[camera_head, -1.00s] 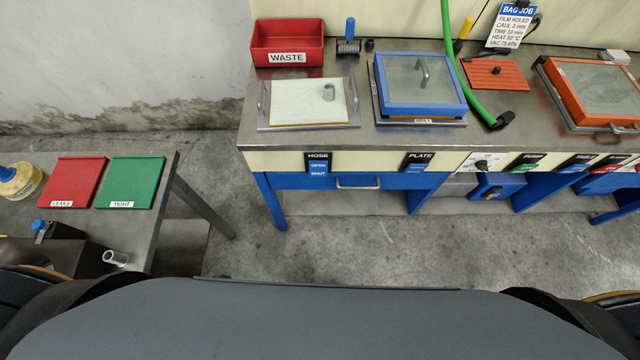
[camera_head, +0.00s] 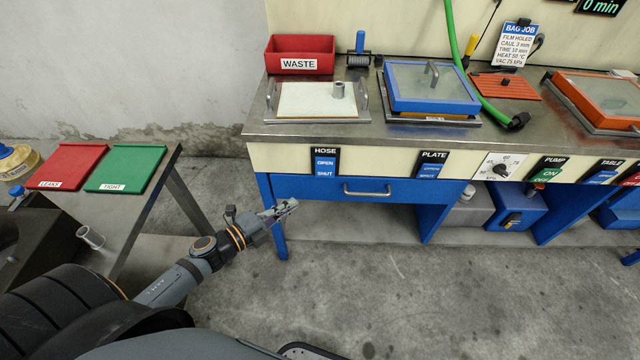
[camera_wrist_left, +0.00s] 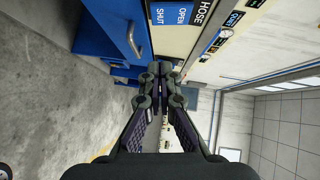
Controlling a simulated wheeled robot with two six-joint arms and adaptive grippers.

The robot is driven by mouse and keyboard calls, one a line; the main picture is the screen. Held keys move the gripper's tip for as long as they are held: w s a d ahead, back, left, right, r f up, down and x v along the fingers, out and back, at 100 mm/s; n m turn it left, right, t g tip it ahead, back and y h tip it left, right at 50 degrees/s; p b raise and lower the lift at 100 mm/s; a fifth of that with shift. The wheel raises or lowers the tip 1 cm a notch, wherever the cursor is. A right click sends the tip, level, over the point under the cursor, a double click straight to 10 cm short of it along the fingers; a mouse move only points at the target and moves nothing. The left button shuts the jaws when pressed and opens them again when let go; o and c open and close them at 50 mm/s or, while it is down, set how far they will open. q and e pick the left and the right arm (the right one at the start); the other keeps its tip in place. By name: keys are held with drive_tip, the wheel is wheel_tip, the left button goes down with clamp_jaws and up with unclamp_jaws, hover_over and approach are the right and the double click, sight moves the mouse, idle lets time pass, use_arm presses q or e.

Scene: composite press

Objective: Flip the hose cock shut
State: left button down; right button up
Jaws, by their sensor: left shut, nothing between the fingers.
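The hose cock is a blue rocker plate (camera_head: 325,162) under a black HOSE label on the bench's cream front panel, marked OPEN above and SHUT below. In the left wrist view the same blue plate (camera_wrist_left: 172,14) shows at the top, turned sideways. Which half is pressed in I cannot tell. My left gripper (camera_head: 291,205) is shut and empty, below and left of the plate, in front of the blue drawer front. In the left wrist view its fingertips (camera_wrist_left: 160,68) are together, apart from the plate. My right gripper is not in view.
A PLATE switch (camera_head: 431,164), a dial (camera_head: 498,167) and a PUMP switch (camera_head: 548,168) line the panel to the right. A drawer handle (camera_head: 367,190) sticks out below. A side table with red (camera_head: 68,167) and green (camera_head: 126,168) trays stands left. Floor ahead is clear.

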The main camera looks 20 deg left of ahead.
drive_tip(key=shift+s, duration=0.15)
use_arm(q)
drive_tip(key=p, duration=0.2)
approach(328, 174)
drive_tip(key=d, duration=0.3)
drive_tip(key=w, duration=0.4)
drive_tip(key=shift+f+b, duration=0.3)
drive_tip(key=shift+b, duration=0.1)
drive_tip(key=shift+w+a, duration=0.1)
drive_tip(key=shift+w, duration=0.35)
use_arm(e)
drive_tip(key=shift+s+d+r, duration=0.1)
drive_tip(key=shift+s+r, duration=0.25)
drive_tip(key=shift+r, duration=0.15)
